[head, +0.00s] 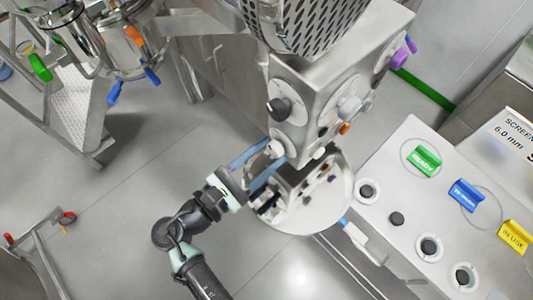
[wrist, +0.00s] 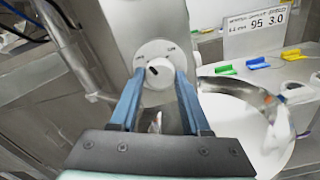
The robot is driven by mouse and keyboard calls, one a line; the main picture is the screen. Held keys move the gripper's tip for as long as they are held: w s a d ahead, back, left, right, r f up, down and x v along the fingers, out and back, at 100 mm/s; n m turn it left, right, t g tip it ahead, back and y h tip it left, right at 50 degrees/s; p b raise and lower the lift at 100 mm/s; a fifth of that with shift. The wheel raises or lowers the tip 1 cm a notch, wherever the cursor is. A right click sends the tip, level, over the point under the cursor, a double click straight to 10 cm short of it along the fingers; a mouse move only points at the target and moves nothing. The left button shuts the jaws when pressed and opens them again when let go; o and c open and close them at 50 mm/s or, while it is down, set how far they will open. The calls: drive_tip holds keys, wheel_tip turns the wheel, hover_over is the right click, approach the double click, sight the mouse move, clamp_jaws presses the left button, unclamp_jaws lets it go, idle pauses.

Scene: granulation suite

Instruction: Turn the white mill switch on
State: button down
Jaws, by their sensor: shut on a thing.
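The white mill switch (wrist: 158,73) is a round knob on a pale round plate, on the lower face of a steel machine housing. In the wrist view it lies between the two blue fingers of my gripper (wrist: 160,80), which are shut on it from left and right. A dark mark shows on the knob's upper left, and small labels sit on the plate at both sides, too small to read surely. In the head view my gripper (head: 273,162) reaches the housing's lower left corner, and the fingers partly hide the switch.
The steel housing (head: 310,85) carries a black knob (head: 279,108) and a purple knob (head: 400,58). A round shiny pan (head: 318,215) lies just below my gripper. A bench at right holds green (head: 422,161), blue (head: 466,194) and yellow (head: 515,236) tags.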

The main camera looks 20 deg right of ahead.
drive_tip(key=m+b, duration=0.1)
drive_tip(key=m, duration=0.2)
drive_tip(key=shift+f+m+b, duration=0.1)
drive_tip(key=shift+m+b, duration=0.2)
drive_tip(key=shift+m, duration=0.1)
drive_tip(key=m+b, duration=0.2)
drive_tip(key=m, duration=0.1)
drive_tip(key=shift+m, duration=0.3)
drive_tip(key=m+b, duration=0.2)
drive_tip(key=m, duration=0.1)
drive_tip(key=shift+b, duration=0.35)
drive_tip(key=shift+m+b, duration=1.1)
drive_tip(key=shift+m, duration=0.5)
drive_tip(key=shift+r, duration=0.2)
drive_tip(key=shift+c, duration=1.8)
unclamp_jaws()
drive_tip(key=shift+a, duration=0.1)
